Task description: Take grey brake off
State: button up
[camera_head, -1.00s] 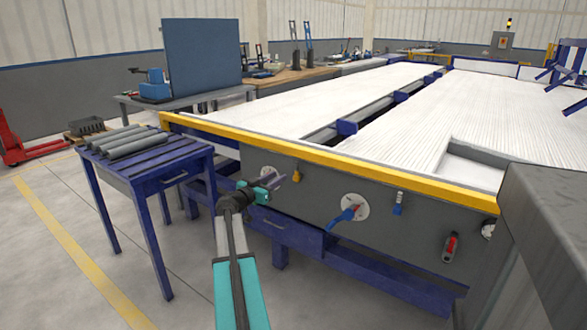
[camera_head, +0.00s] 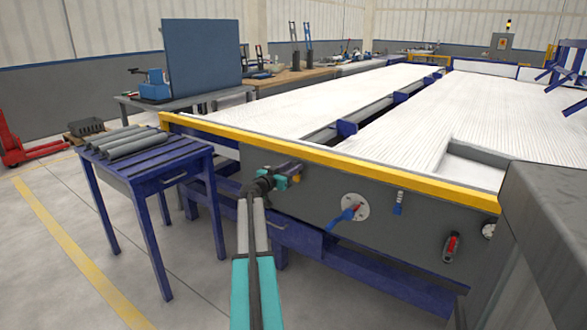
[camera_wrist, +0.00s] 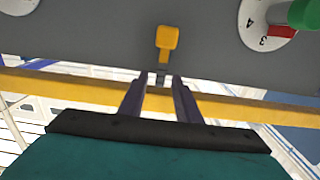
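No grey-coloured brake shows clearly. My gripper (camera_head: 298,170) is at the left part of the grey side panel (camera_head: 385,222), just under the yellow rail. In the wrist view, my gripper (camera_wrist: 160,77) has its two dark fingers apart. A small yellow handle (camera_wrist: 167,40) on the panel lies just beyond the fingertips, with its short dark end (camera_wrist: 161,75) in line with the gap. I cannot tell whether they touch. A white numbered dial (camera_wrist: 267,22) with a green knob (camera_wrist: 303,14) stands at the upper right; my arm hides it in the head view.
The yellow rail (camera_head: 330,158) runs along the panel top. To the right are a dial with a blue lever (camera_head: 347,213), a small blue handle (camera_head: 398,204) and a red handle (camera_head: 452,245). A blue table (camera_head: 150,170) with grey pipes (camera_head: 130,142) stands left.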

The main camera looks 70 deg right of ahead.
jog(key=shift+s+d, duration=0.1)
jog(key=shift+d, duration=0.2)
grip_shut()
